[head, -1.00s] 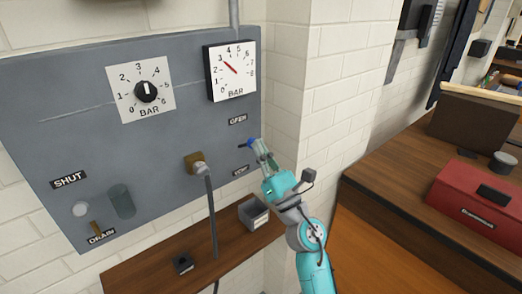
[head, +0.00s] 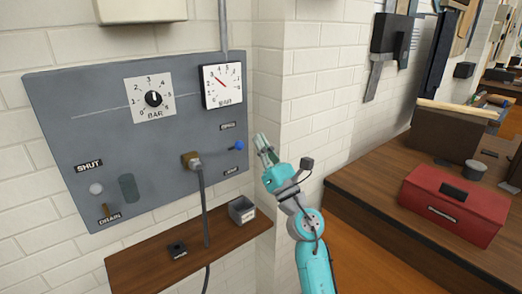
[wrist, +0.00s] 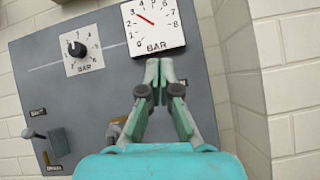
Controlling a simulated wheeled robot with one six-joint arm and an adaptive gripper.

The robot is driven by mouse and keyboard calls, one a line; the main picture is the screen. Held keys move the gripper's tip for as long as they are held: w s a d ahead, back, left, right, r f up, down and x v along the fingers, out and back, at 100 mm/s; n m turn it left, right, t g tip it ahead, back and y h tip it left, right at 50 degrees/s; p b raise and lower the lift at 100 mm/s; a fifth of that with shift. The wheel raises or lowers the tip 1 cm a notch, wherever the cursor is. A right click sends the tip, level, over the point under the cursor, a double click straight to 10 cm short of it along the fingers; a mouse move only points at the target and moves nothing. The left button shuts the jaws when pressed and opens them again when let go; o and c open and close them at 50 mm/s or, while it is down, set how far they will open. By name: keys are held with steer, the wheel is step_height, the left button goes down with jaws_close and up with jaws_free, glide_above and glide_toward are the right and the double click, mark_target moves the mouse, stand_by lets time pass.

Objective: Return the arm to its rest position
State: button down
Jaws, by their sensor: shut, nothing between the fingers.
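My gripper (head: 261,143) is shut and empty, at the end of my raised turquoise arm (head: 314,262). In the head view it is just right of the grey panel (head: 60,130), in front of the white brick wall, touching nothing that I can see. The blue knob (head: 239,145) on the panel's right edge stands apart from it. In the wrist view the shut fingers (wrist: 158,68) point up toward the panel, below the square gauge (wrist: 152,40). The knob is hidden there.
A wooden shelf (head: 140,268) with a small grey bin (head: 241,209) is below the panel. A wooden bench (head: 360,200) with a red toolbox (head: 455,205) is at the right, close to my arm. Open air lies between panel and bench.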

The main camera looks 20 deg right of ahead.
stand_by(0.4)
steer(key=s+a+f+m+g+h, duration=0.2)
steer(key=s+f+m, duration=0.7)
steer(key=s+f, duration=0.4)
steer(key=s+a+f+m+g+h, duration=0.1)
steer(key=s+a+f+m+h, duration=0.1)
steer(key=s+f+m, duration=0.9)
steer(key=s+f+m+g+h, duration=0.1)
steer(key=s+m, duration=0.4)
steer(key=s, duration=0.5)
steer(key=s+f+m+g, duration=0.3)
steer(key=s+f+m, duration=0.2)
steer(key=s, duration=0.6)
steer(key=s+f+m+g+h, duration=0.1)
steer(key=s+f+m+g, duration=0.1)
steer(key=s+m, duration=0.4)
steer(key=s+d+g, duration=0.1)
steer(key=s, duration=0.4)
steer(key=shift+f+h, duration=0.3)
steer(key=shift+f, duration=0.1)
